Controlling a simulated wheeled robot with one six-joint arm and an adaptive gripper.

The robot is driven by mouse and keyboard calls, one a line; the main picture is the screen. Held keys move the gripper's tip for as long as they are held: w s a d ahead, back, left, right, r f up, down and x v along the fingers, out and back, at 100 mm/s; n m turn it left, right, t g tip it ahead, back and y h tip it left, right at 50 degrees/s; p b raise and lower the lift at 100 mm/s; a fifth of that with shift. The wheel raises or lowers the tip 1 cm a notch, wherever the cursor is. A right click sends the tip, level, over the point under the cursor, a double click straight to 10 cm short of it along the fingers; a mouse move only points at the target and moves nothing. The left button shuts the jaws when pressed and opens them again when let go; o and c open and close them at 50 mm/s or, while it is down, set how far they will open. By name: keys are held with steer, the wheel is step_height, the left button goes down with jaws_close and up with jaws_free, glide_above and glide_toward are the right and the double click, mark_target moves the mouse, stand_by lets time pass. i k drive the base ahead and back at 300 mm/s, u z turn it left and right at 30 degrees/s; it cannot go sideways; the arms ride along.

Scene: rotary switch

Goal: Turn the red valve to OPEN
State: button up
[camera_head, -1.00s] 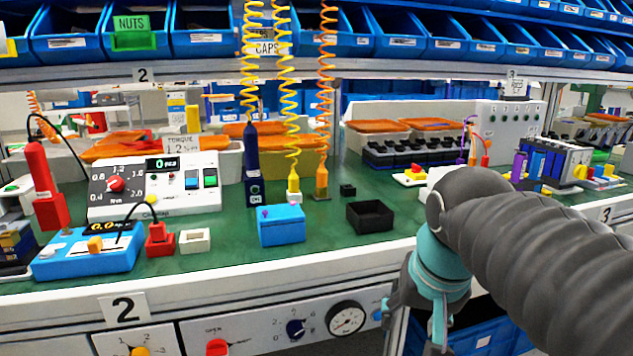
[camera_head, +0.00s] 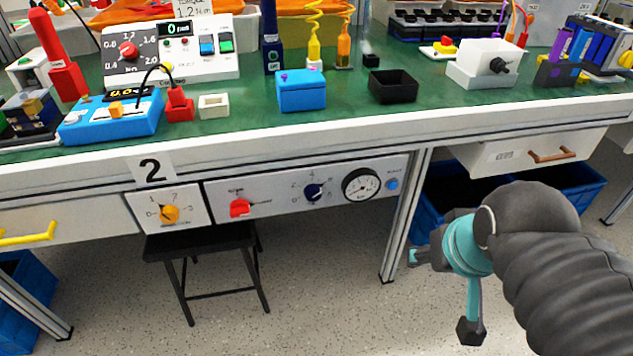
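The red valve (camera_head: 240,207) is a small red knob on the grey control panel (camera_head: 275,205) under the front edge of the bench. Small red lettering stands above it and to its right, too small to read surely. I cannot tell exactly which way the knob points. My gripper (camera_head: 442,295), teal and dark grey, is at the right, in front of the bench and well apart from the valve. Its fingers are spread and nothing is between them.
The same panel carries a dark blue knob (camera_head: 314,192), a gauge (camera_head: 361,186) and a blue button (camera_head: 393,184). A yellow knob (camera_head: 169,214) is on a panel to the left. A black stool (camera_head: 203,242) stands below. A bench leg (camera_head: 405,225) is left of my gripper.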

mark_target(239, 208)
steer(key=u, duration=0.65)
steer(key=k, duration=0.55)
steer(key=z, duration=0.55)
